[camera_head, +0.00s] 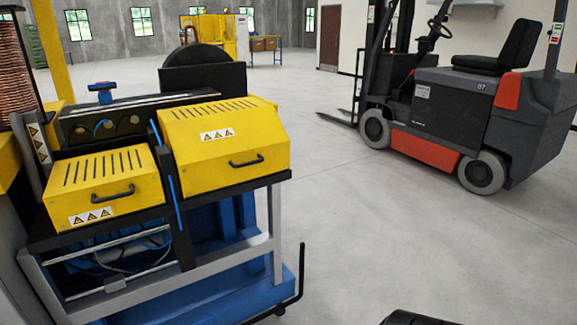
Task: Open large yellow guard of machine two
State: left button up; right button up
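The large yellow guard (273,125) is the right one of two yellow covers on the machine. It has a slotted top, a warning label (217,134) and a black handle (246,161) on its sloped front. It sits down on the machine frame and looks closed. The smaller yellow guard (80,199) is to its left, also down, with its own black handle (109,193). Neither of my grippers shows in the head view. A dark rounded edge shows at the bottom right, and I cannot tell what it is.
The machine stands on a grey frame with a blue base (230,292) and a black bent bar (301,276) at its right corner. A forklift (455,105) is parked at the right. The floor (380,235) between them is clear. A copper coil (12,75) is at the far left.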

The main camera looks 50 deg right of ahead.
aim_at(215, 145)
jog(key=z, duration=1.4)
